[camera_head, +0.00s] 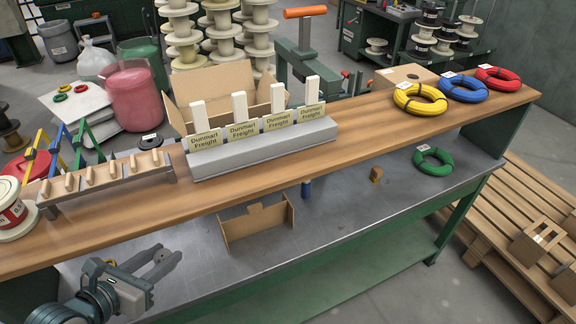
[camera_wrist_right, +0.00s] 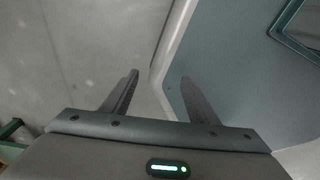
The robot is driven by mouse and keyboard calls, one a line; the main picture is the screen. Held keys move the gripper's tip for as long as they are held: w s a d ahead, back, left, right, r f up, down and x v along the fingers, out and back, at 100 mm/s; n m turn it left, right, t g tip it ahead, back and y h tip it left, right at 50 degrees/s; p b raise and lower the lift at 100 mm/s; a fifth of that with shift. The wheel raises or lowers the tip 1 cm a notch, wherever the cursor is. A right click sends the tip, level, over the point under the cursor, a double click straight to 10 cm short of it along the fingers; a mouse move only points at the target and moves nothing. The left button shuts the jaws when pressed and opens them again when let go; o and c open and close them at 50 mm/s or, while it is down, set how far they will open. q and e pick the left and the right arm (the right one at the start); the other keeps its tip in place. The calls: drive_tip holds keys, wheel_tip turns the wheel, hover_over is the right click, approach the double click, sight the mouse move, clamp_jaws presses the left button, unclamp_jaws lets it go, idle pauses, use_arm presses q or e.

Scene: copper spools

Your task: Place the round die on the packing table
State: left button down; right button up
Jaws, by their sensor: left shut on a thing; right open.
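My left gripper (camera_head: 165,264) is at the lower left of the head view, over the near left part of the grey-topped table. It is shut on a small grey round piece (camera_head: 160,256), seemingly the round die, partly hidden between the fingers. The packing table seems to be this grey metal table (camera_head: 350,215) with green legs. I cannot tell the exact gap between the piece and the tabletop. My right gripper (camera_wrist_right: 158,85) is open and empty in the right wrist view, and out of the head view.
A wooden shelf (camera_head: 370,120) runs above the table's back, holding a pegged rack, a grey block with labelled cards, and yellow, blue and red coils. On the table are a cardboard piece (camera_head: 256,222), a blue item (camera_head: 307,189), a small brown item (camera_head: 376,175) and a green coil (camera_head: 433,168).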

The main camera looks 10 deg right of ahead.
use_arm(q)
drive_tip(key=shift+s+a+f, duration=0.1)
drive_tip(key=shift+a+f, duration=0.05)
drive_tip(key=shift+f, duration=0.2)
use_arm(e)
drive_tip(key=shift+w+a+f, duration=0.15)
drive_tip(key=shift+w+f, duration=0.1)
drive_tip(key=shift+w, duration=0.1)
use_arm(q)
drive_tip(key=s+a+f+m+b, duration=0.1)
drive_tip(key=s+a+f+b, duration=0.15)
drive_tip(key=f+b, duration=0.35)
drive_tip(key=m+g+h+b, duration=0.1)
drive_tip(key=h+b, duration=0.1)
drive_tip(key=b, duration=0.3)
hover_over(149, 313)
wheel_tip(149, 313, down, 4)
drive_tip(key=shift+d+r, duration=0.1)
drive_tip(key=shift+r, duration=0.2)
use_arm(e)
drive_tip(key=w+a+t, duration=0.1)
drive_tip(key=w+a, duration=0.1)
drive_tip(key=w, duration=0.5)
drive_tip(key=w+a+t+y, duration=0.1)
drive_tip(key=w+a+t, duration=0.1)
drive_tip(key=w, duration=0.4)
drive_tip(key=w+a+r+t, duration=0.1)
drive_tip(key=w+a, duration=0.2)
drive_tip(key=w, duration=0.4)
drive_tip(key=shift+w+t, duration=0.3)
